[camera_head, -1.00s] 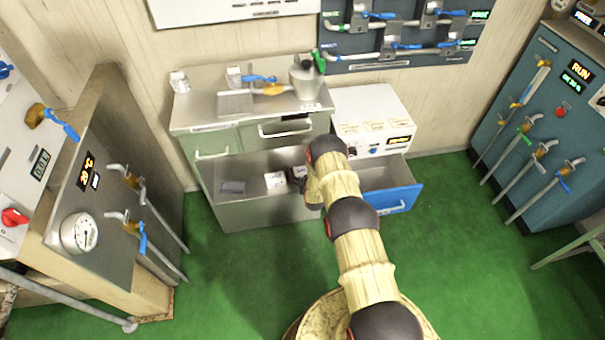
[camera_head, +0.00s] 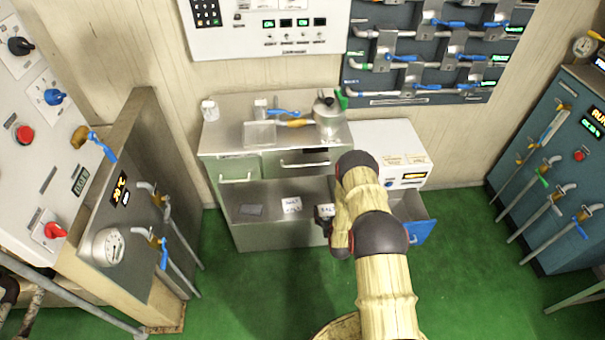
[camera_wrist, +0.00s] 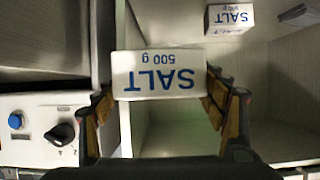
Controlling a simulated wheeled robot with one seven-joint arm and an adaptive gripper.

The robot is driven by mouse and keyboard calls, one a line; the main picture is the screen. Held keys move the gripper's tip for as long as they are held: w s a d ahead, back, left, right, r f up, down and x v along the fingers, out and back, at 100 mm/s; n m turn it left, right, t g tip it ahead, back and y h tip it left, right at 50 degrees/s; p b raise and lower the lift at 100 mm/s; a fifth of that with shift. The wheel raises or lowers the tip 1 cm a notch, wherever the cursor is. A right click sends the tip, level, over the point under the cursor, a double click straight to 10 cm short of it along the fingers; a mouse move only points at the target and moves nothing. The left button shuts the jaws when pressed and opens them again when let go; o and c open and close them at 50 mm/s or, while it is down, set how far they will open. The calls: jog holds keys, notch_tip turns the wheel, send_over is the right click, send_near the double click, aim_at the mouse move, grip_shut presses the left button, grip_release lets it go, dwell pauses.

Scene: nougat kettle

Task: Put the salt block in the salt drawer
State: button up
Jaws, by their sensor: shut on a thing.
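My gripper (camera_wrist: 165,95) is shut on a white salt block (camera_wrist: 158,76) marked "SALT 500 g", with a finger on each side of it. In the head view the held block (camera_head: 326,210) shows small at the right end of the cabinet's open lower compartment, and my arm hides part of the gripper there. A second salt block (camera_wrist: 230,18) sits inside the compartment in the wrist view; it is also in the head view (camera_head: 291,204). A blue-fronted drawer (camera_head: 418,232) stands open to the right of my gripper, partly hidden by my arm.
A grey flat item (camera_head: 251,210) lies at the compartment's left. A white machine (camera_head: 390,140) with a knob stands above the blue drawer. Green floor is clear in front.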

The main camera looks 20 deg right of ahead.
jog(key=s+a+f, duration=0.1)
jog(key=s, duration=0.4)
jog(key=s+a+r+n+y, duration=0.1)
jog(key=s+a+r, duration=0.1)
jog(key=a+r, duration=0.4)
jog(key=s+a+r+n+y, duration=0.1)
jog(key=s+a+r, duration=0.2)
jog(key=a+r, duration=0.4)
jog(key=s+a+r+n+y, duration=0.1)
jog(key=a+r, duration=0.6)
jog(key=r, duration=1)
jog(key=shift+s+r+y, duration=0.3)
jog(key=shift+s+r, duration=0.05)
jog(key=shift+s, duration=0.3)
